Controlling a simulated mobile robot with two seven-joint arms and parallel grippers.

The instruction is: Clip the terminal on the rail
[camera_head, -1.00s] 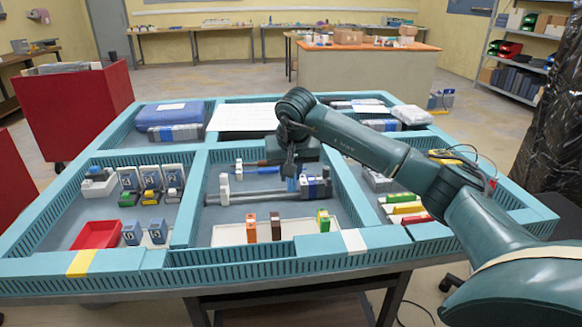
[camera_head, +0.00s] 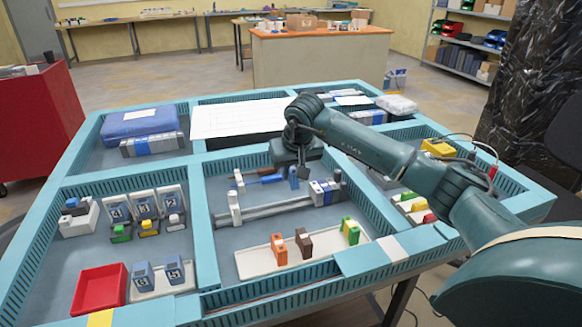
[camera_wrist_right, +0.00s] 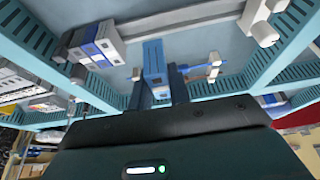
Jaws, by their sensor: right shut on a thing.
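My right gripper (camera_wrist_right: 160,90) is shut on a blue terminal (camera_wrist_right: 154,62), which shows between its two dark fingers in the right wrist view. In the head view the blue terminal (camera_head: 293,177) hangs below the gripper body, which hides most of the fingers. The grey rail (camera_head: 275,210) lies in the middle compartment, nearer the front than the terminal in the picture. The rail between is bare. The terminal appears apart from the rail. My left gripper is not in view.
A white tray (camera_head: 255,264) with orange, brown and green-yellow terminals lies in front of the rail. A blue-handled tool (camera_head: 266,180) lies behind it. Slotted teal walls (camera_head: 203,230) border the compartment. A red bin (camera_head: 100,290) stands at the front left.

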